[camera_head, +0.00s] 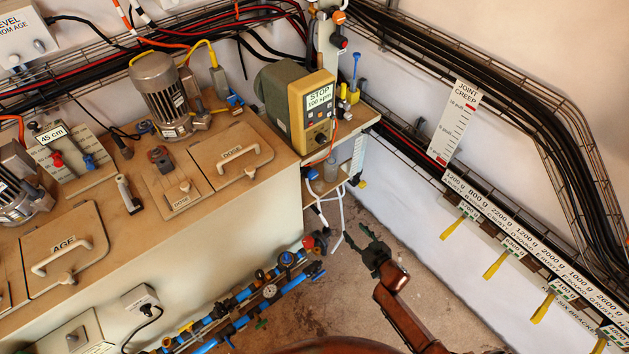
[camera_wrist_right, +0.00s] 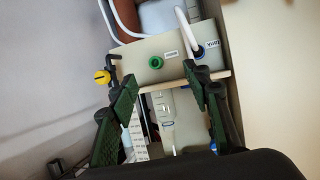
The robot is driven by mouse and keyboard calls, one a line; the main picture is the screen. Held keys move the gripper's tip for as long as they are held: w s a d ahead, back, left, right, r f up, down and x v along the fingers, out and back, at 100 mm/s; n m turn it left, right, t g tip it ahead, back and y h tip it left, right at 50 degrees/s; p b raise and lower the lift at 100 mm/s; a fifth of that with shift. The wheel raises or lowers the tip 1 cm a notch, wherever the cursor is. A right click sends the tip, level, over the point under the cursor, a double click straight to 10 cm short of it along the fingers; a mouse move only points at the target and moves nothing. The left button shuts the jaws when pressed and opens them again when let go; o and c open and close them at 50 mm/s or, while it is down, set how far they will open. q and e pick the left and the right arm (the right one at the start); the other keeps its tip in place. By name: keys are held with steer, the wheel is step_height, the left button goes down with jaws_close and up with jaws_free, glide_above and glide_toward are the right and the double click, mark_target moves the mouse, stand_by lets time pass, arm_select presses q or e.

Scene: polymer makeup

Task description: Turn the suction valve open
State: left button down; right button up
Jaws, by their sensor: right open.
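My right gripper (camera_head: 362,240) is open and empty in the head view, in front of the cabinet's right end. In the right wrist view its two dark green fingers (camera_wrist_right: 160,76) are spread apart. Past the fingertips is a beige box with a green round knob (camera_wrist_right: 155,62), seen between the fingers. A yellow knob on a black fitting (camera_wrist_right: 103,77) is beside the left finger. The small labels are too blurred to read, so I cannot tell which part is the suction valve. My left gripper is not in view.
Blue pipes (camera_head: 243,303) with valves and a gauge run along the cabinet's lower front. A pump marked STOP (camera_head: 297,108) stands on the cabinet's right end. Yellow-tagged weight labels (camera_head: 497,228) line the right wall. The floor around my right gripper looks clear.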

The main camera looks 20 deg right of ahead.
steer(key=w+a+r+n+t+y+b, duration=0.1)
steer(key=w+a+r, duration=0.1)
steer(key=w+r, duration=0.3)
steer(key=w+a+r+t+y+b, duration=0.1)
steer(key=w+a+r+t, duration=0.15)
steer(key=r, duration=0.45)
steer(key=n+y+b, duration=0.1)
steer(key=y+b, duration=0.1)
glide_toward(315, 177)
steer(key=w, duration=0.1)
steer(key=b+x, duration=0.1)
steer(key=x, duration=0.5)
steer(key=shift+w+a+b, duration=0.15)
steer(key=shift+w+b, duration=0.05)
steer(key=shift+b, duration=0.15)
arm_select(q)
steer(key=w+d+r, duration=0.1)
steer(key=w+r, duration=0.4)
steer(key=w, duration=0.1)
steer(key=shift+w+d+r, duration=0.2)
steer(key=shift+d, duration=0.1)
arm_select(e)
steer(key=shift+w+a+r, duration=0.1)
steer(key=shift+w+a, duration=0.1)
steer(key=shift+w, duration=0.35)
steer(key=c, duration=1.2)
